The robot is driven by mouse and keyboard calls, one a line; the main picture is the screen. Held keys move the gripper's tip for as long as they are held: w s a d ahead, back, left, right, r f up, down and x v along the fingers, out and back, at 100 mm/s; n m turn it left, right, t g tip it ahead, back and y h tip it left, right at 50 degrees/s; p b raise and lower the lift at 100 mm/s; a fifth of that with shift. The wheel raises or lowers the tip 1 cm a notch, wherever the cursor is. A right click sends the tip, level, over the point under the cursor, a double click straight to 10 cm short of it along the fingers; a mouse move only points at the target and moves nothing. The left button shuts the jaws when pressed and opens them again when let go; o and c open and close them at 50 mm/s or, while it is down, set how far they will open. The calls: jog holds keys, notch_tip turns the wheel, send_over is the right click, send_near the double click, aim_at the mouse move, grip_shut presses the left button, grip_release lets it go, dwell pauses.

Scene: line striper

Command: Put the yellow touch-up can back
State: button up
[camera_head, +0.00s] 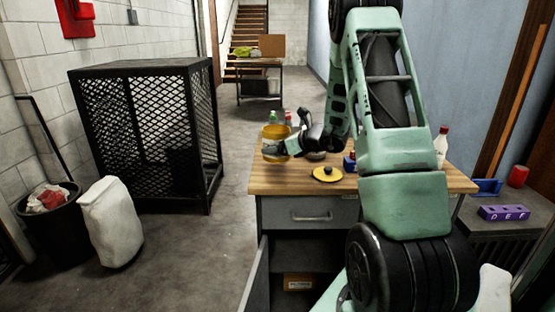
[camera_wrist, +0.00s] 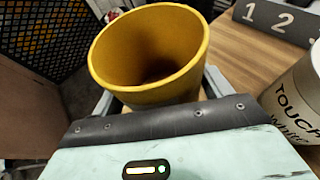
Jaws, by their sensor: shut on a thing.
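The yellow can (camera_head: 273,145) is at the left end of the wooden bench top in the head view. In the wrist view the yellow can (camera_wrist: 190,88) is large, open at the top and slightly tilted in the picture, with a dark inside. My gripper (camera_head: 292,146) is shut on it, with a grey finger on each side. I cannot tell whether the can's base touches the bench. A white can (camera_wrist: 296,100) lettered "TOUCH" and "White" stands to its right in the wrist view. A dark strip (camera_wrist: 283,18) numbered 1 and 2 lies behind.
The wooden bench (camera_head: 285,185) also carries a yellow disc with a black knob (camera_head: 327,175) and a white bottle with a red cap (camera_head: 441,145). The bench's lower door stands open. A black mesh cage (camera_head: 150,130) stands left, with clear floor between.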

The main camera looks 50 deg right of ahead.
aim_at(278, 156)
jog(key=shift+f, duration=2.05)
jog(key=shift+f, duration=0.2)
jog(key=o, duration=1.3)
jog(key=shift+c, duration=0.2)
jog(key=shift+r, duration=0.1)
jog(key=shift+r, duration=0.2)
jog(key=v, duration=1.2)
jog(key=shift+f+b, duration=0.15)
jog(key=shift+b, duration=0.2)
